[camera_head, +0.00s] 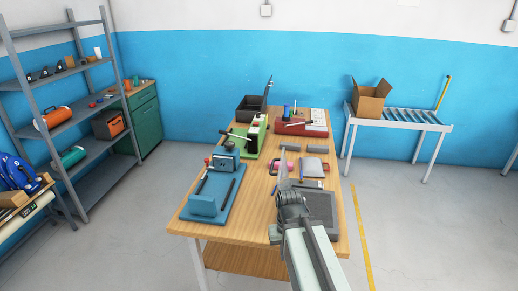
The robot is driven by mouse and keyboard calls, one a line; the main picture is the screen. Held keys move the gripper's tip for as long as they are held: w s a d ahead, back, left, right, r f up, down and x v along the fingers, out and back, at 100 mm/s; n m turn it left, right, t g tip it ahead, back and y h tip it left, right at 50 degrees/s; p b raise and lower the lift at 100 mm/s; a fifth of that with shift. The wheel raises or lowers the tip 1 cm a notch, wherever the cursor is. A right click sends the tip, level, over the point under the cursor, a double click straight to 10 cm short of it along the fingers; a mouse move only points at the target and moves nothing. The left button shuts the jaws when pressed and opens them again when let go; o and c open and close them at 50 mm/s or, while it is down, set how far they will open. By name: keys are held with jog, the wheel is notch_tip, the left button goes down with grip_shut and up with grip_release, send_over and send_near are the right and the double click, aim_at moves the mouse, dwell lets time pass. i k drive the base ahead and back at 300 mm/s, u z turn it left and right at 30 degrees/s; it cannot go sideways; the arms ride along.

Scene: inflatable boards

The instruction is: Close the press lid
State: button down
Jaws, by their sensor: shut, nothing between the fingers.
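I cannot tell for sure which thing is the press. My arm hides part of the table at the near right.
A dark grey flat pad (321,206) lies right of my arm. A conveyor (405,117) with a cardboard box (370,99) is at back right; shelves (62,115) are left. Floor right is clear.

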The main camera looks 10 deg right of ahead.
aim_at(284, 179)
jog(key=u, duration=1.9)
jog(key=i, duration=1.55)
jog(key=z, duration=1.1)
